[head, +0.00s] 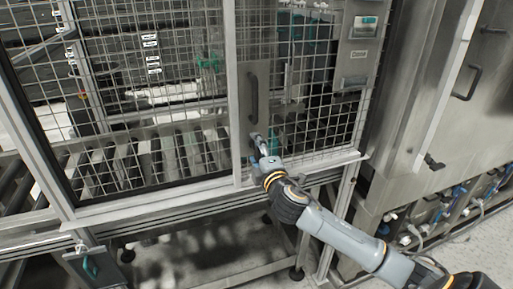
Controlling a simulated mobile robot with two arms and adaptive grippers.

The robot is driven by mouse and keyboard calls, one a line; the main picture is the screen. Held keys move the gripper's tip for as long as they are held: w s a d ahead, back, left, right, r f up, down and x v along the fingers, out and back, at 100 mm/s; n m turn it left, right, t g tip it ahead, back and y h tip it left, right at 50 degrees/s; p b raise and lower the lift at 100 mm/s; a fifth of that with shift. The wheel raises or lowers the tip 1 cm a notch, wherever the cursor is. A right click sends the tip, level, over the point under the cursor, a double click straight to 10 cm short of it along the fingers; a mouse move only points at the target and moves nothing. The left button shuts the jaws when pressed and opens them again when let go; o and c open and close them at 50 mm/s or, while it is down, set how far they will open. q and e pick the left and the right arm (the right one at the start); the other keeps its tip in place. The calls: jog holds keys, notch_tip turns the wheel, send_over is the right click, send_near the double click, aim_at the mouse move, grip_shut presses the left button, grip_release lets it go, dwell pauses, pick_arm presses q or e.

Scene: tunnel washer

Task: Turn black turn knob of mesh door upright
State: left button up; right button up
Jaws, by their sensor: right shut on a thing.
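The mesh door (306,92) has a grey metal frame with wire mesh. A metal plate on its left side bears a black vertical handle (254,98). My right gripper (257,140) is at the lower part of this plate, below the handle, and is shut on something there. The black turn knob is mostly hidden by the gripper, so its angle cannot be told. My right arm reaches in from the lower right. My left gripper is not in view.
A control box (359,52) is mounted on the mesh at the upper right. A steel cabinet (440,130) with black handles stands at the right. A roller conveyor (150,160) lies behind the mesh. Bare floor (215,250) shows below the frame.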

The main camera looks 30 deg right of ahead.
jog(key=shift+n, duration=0.3)
jog(key=o, duration=1.2)
jog(key=shift+c, duration=0.2)
jog(key=v, duration=1.2)
